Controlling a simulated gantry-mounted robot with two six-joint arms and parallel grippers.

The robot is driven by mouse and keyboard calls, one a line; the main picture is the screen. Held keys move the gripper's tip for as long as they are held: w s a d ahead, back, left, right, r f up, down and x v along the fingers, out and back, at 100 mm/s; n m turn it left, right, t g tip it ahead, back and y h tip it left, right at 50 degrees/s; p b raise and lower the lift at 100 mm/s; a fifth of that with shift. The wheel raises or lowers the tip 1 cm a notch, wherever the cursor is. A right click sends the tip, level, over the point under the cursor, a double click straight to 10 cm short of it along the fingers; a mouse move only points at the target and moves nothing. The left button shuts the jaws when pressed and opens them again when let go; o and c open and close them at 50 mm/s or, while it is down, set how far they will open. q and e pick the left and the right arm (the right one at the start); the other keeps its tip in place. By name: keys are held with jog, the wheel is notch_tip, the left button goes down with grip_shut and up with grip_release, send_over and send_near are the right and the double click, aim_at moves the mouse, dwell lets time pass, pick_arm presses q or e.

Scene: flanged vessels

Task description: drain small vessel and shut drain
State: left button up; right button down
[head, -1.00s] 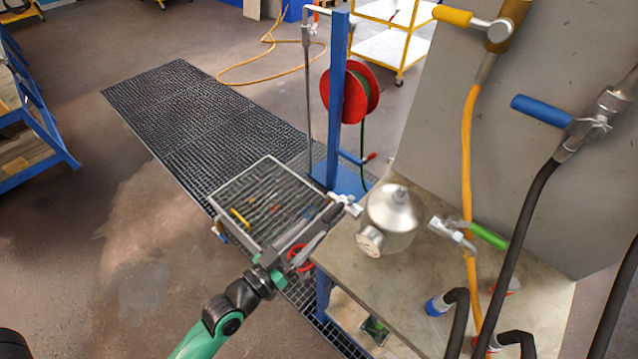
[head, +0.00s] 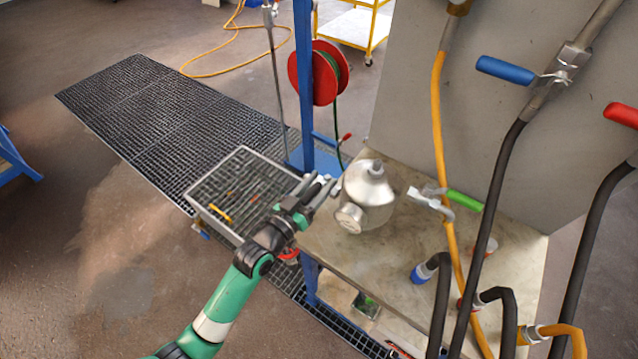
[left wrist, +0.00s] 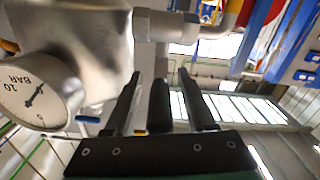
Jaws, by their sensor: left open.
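The small silver vessel (head: 366,190) stands on the bench, with a round pressure gauge (head: 349,217) on its near side. In the left wrist view the vessel (left wrist: 92,30) fills the upper left, with its gauge (left wrist: 35,92) marked BAR below. A metal pipe fitting (left wrist: 165,26) runs right from the vessel there. My left gripper (head: 324,187) is open at the vessel's left side and covers the fitting there in the head view. My right gripper is not in view.
A grated tray (head: 205,205) lies left of the bench (head: 400,245). A green-handled valve (head: 463,199) is right of the vessel, with hoses beyond. A blue post (head: 304,90) with a red hose reel (head: 306,75) stands behind. Floor at left is open.

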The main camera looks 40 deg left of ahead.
pick_arm(q)
jog(key=shift+c, duration=0.2)
grip_shut()
dwell(1.1)
